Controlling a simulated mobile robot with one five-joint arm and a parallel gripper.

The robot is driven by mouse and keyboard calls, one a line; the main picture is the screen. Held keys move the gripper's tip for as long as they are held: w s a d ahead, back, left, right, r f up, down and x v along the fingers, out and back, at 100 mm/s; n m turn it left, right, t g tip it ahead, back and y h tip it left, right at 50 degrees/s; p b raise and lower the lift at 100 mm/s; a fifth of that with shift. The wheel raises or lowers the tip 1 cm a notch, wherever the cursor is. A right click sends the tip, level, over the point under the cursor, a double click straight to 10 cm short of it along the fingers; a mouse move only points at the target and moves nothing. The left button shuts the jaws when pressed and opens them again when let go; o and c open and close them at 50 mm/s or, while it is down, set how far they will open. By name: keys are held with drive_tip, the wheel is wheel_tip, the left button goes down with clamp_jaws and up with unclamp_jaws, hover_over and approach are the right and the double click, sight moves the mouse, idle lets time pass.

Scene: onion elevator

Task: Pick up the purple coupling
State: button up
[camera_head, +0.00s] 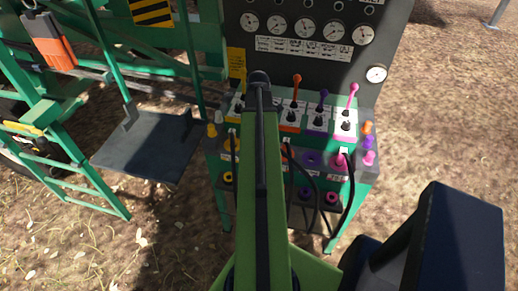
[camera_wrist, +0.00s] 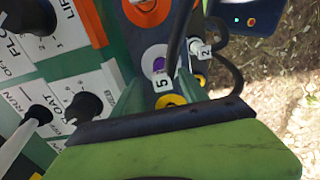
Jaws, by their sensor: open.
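A small purple coupling (camera_head: 368,142) shows at the right side of the control panel in the head view, between an orange one and a pink one. A purple ring socket (camera_head: 312,159) is on the panel's lower front. In the wrist view a purple round part (camera_wrist: 158,65) sits in a white ring beside a tag marked 5; I cannot tell whether it is the coupling. My gripper (camera_wrist: 165,122) shows as a green and black part along the bottom of the wrist view, open, with nothing seen in it. In the head view my arm hides the gripper.
An orange ring (camera_wrist: 147,10) and a yellow ring (camera_wrist: 170,101) show close by. A dark metal plate (camera_head: 150,145) juts out left.

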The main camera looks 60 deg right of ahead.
wheel_tip(320, 180, down, 5)
drive_tip(key=b, duration=0.5)
drive_tip(key=shift+s+a+f, duration=0.1)
drive_tip(key=shift+f, duration=0.1)
drive_tip(key=shift+r, duration=0.2)
drive_tip(key=shift+c, duration=0.2)
clamp_jaws()
